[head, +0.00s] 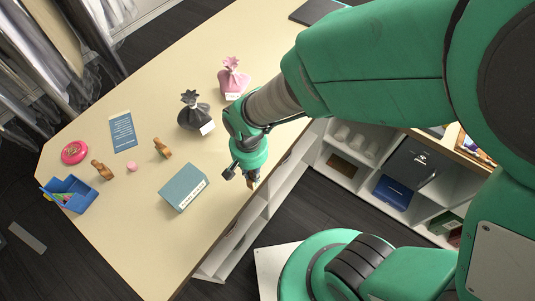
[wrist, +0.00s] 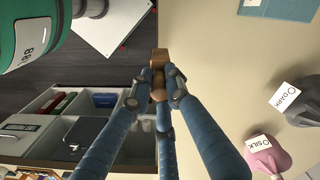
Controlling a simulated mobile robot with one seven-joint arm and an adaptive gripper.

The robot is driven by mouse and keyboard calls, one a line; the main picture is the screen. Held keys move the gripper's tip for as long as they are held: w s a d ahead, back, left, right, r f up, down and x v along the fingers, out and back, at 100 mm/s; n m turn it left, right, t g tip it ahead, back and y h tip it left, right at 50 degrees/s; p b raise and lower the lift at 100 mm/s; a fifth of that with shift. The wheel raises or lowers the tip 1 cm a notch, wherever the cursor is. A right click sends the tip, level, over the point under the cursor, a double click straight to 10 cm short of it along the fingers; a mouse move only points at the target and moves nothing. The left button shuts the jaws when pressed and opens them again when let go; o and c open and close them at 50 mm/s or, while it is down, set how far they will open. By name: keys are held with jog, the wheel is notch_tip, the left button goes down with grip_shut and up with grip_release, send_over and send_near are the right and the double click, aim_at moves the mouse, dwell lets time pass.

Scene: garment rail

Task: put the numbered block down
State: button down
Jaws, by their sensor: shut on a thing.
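My gripper (head: 250,176) is at the near right edge of the table, to the right of the teal box. In the wrist view my gripper (wrist: 158,92) is shut on a brown wooden block (wrist: 159,56), with a rounded part between the fingers. The block shows as a small brown bit (head: 253,184) under my gripper in the head view. No number can be read on it. It appears over or beside the table's edge; whether it touches the tabletop I cannot tell.
The pale table (head: 130,220) bears a teal labelled box (head: 183,187), a dark tied bag (head: 192,112), a pink bag (head: 231,78), two brown wooden pieces (head: 162,148) (head: 101,170), a blue card (head: 123,132), a red round dish (head: 75,152) and a blue tray (head: 80,205). Shelves (head: 340,150) stand below the edge.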

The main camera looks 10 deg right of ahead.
jog(key=shift+w+d, duration=0.1)
dwell(0.3)
jog(key=w+d+r+m+p, duration=0.2)
jog(key=w+d+m+p, duration=0.15)
jog(key=w+d, duration=1.75)
jog(key=d+f+m+p, duration=0.1)
jog(key=d+m, duration=0.1)
jog(key=d, duration=1.6)
jog(key=s+d+m+p, duration=0.1)
jog(key=d+m+p, duration=0.1)
jog(key=d, duration=1.7)
jog(key=shift+s+d+f+m, duration=0.25)
jog(key=shift+f+m, duration=0.1)
jog(key=shift+m, duration=0.3)
jog(key=shift+w, duration=0.15)
jog(key=w+d+f+p, duration=0.1)
jog(key=w+d, duration=0.8)
jog(key=w, duration=0.4)
jog(key=shift+f+p, duration=0.25)
jog(key=shift+p, duration=0.15)
